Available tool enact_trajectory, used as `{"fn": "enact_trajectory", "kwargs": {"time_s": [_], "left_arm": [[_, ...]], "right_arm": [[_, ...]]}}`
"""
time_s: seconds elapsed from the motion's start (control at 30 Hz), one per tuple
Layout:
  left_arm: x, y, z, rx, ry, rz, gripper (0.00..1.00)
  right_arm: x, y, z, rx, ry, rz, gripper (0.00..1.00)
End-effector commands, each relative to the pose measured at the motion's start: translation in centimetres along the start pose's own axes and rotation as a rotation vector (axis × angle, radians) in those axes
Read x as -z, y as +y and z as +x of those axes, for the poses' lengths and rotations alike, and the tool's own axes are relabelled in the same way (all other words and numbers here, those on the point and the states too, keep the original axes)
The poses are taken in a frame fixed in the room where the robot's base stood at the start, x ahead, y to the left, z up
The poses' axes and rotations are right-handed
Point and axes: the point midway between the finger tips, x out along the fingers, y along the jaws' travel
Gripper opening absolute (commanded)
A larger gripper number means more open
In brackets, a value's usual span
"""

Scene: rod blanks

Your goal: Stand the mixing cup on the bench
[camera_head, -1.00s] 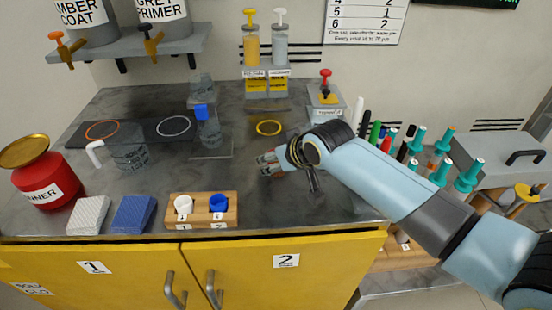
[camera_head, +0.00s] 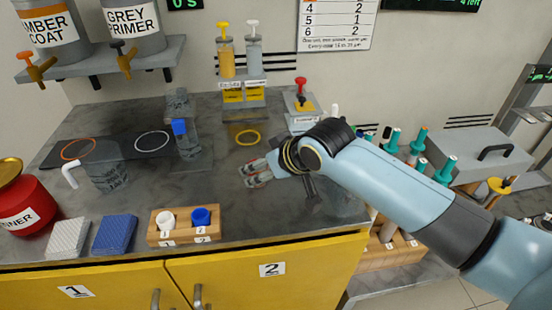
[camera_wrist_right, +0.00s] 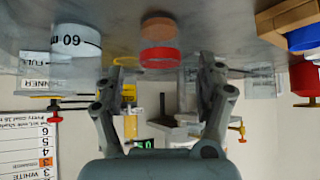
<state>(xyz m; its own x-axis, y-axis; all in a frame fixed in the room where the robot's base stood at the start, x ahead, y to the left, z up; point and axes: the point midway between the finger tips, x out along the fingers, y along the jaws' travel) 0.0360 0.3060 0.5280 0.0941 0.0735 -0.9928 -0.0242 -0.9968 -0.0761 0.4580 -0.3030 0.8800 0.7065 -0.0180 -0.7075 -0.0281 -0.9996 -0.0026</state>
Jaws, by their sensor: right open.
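A clear cup with a band marked 60 (camera_wrist_right: 75,40) shows in the right wrist view, at the upper left of that upside-down picture, outside my fingers. A clear vessel with dark print (camera_head: 112,178) stands on the bench at the left in the head view, beside a white bent piece. I cannot tell which clear vessel is the mixing cup. My right gripper (camera_head: 256,174) is open over the middle of the bench, in front of the yellow ring (camera_head: 247,137). A red and orange round thing (camera_wrist_right: 158,42) shows between its fingers in the wrist view; contact is unclear. My left gripper is out of view.
A wooden rack (camera_head: 184,236) with a white and a blue cup stands at the front edge. Sponges (camera_head: 115,233) and a red can (camera_head: 25,208) are to its left. A clear vessel with a blue part (camera_head: 187,145) stands behind. Pump bottles (camera_head: 227,62) stand at the back.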

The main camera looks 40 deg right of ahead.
Motion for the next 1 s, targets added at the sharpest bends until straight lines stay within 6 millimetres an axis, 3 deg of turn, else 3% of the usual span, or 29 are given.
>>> {"fn": "enact_trajectory", "kwargs": {"time_s": [0.1,0.33,1.0], "left_arm": [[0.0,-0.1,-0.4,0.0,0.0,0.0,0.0],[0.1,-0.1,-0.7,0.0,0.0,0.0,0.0],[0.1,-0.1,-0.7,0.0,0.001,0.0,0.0]], "right_arm": [[0.0,0.0,-2.9,0.0,0.001,-0.002,0.73],[0.0,0.0,-6.0,0.0,0.0,0.0,0.73],[0.0,0.0,-6.5,0.0,0.0,0.001,0.73]]}}
